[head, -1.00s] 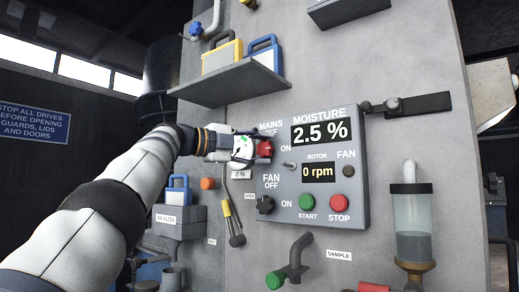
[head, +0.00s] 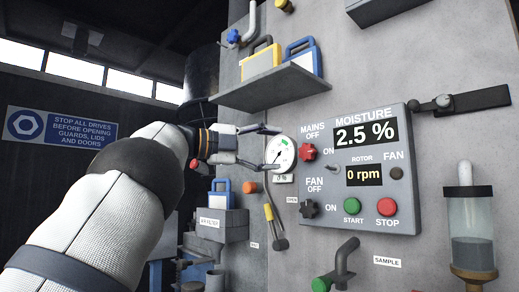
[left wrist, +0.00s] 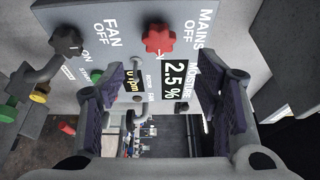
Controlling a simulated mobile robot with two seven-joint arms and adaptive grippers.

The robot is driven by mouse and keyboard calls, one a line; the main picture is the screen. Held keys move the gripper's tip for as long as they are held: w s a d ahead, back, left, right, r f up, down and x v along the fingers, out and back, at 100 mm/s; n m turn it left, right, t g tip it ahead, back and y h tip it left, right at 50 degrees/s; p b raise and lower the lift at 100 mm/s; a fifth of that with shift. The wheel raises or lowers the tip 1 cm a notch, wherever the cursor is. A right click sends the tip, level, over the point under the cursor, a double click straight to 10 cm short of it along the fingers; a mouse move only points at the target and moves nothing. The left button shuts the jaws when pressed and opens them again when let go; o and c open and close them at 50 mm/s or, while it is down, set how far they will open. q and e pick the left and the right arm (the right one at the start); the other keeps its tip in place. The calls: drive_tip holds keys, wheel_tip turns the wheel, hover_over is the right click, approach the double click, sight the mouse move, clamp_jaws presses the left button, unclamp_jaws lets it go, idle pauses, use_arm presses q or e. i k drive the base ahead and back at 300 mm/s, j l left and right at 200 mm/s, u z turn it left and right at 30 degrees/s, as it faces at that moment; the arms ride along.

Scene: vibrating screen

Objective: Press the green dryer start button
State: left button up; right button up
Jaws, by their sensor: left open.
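The green START button (head: 353,206) is on the lower part of the grey control panel (head: 405,160), left of the red STOP button (head: 387,206). In the left wrist view a bit of green, seemingly the START button (left wrist: 97,75), shows beside a finger. My left gripper (head: 274,148) is open and empty, left of the red MAINS knob (head: 307,152) and apart from it. It is up and left of the START button, not touching it. The knob also shows between the fingers in the left wrist view (left wrist: 158,38). My right gripper is out of view.
The black FAN knob (head: 309,209) is on the panel's lower left. A round gauge (head: 280,152) lies behind my left fingers. A green-handled valve (head: 338,268) sticks out below the panel. A shelf (head: 265,90) with cases is above; a glass cylinder (head: 470,225) is at right.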

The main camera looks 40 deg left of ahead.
sight(352, 205)
drive_tip(key=k+j, duration=0.65)
drive_tip(key=k, duration=0.25)
